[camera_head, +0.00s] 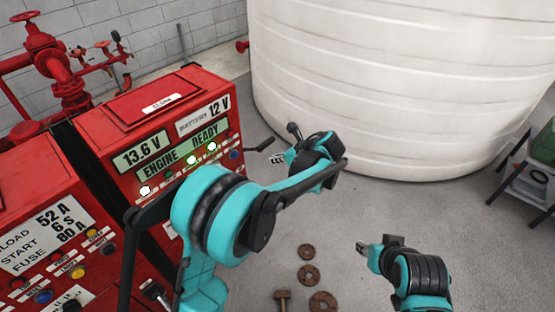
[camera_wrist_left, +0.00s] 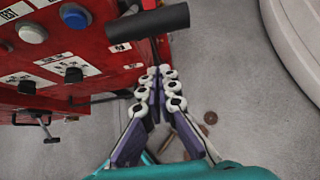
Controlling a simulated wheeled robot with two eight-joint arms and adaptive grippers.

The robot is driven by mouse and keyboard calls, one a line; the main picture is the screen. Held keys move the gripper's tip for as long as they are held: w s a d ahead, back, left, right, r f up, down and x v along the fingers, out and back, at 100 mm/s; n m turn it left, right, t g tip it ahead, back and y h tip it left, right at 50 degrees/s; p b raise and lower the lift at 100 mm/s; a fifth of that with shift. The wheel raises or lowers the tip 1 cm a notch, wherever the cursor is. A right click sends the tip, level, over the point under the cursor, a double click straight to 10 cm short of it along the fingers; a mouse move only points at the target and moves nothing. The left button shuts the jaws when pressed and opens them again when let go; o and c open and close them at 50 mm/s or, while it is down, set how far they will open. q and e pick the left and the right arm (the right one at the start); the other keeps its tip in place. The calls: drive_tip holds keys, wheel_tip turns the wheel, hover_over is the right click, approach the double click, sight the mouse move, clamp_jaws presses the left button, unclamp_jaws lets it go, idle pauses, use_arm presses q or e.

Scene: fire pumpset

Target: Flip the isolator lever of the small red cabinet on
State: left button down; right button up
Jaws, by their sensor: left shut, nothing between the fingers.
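The small red cabinet (camera_head: 150,110) stands at left centre in the head view, with a lit panel reading ENGINE READY. A black lever (camera_head: 262,146) sticks out from its right side. In the left wrist view a thick black handle (camera_wrist_left: 148,24) crosses the top, in front of the red cabinet side (camera_wrist_left: 110,60). My left gripper (camera_head: 277,158) is shut and empty, just right of and below the lever; in its wrist view the fingertips (camera_wrist_left: 158,90) lie below the handle, apart from it. My right gripper (camera_head: 362,249) is low at right over the floor; its finger opening is too small to tell.
Another red cabinet (camera_head: 30,190) stands at left. Red pipes and a valve wheel (camera_head: 25,16) are behind. A large white tank (camera_head: 400,80) fills the back right. Rusty discs (camera_head: 308,272) lie on the grey floor. A dark stand (camera_head: 525,185) is at the right edge.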

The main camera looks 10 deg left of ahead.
use_arm(q)
drive_tip(key=shift+g+h, duration=0.5)
drive_tip(key=shift+h, duration=0.1)
drive_tip(key=r+p, duration=0.1)
drive_tip(key=w+a+r+p, duration=0.1)
drive_tip(key=r, duration=0.1)
drive_tip(key=r+p, duration=0.1)
drive_tip(key=shift+w+a+r, duration=0.2)
drive_tip(key=shift+a+r, duration=0.1)
drive_tip(key=shift+a, duration=0.05)
use_arm(e)
wheel_tip(320, 180, up, 4)
drive_tip(key=shift+f, duration=0.2)
use_arm(q)
drive_tip(key=shift+r, duration=0.1)
use_arm(e)
drive_tip(key=shift+d, duration=0.1)
use_arm(q)
wheel_tip(320, 180, down, 3)
drive_tip(key=s+d+b, duration=0.2)
drive_tip(key=d+b, duration=0.1)
drive_tip(key=p+v, duration=0.1)
drive_tip(key=v, duration=0.8)
drive_tip(key=shift+w+a+r+p, duration=0.15)
drive_tip(key=shift+a+r+p, duration=0.1)
drive_tip(key=shift+a+p, duration=0.1)
use_arm(e)
drive_tip(key=shift+s+d+f, duration=0.3)
drive_tip(key=shift+f, duration=0.35)
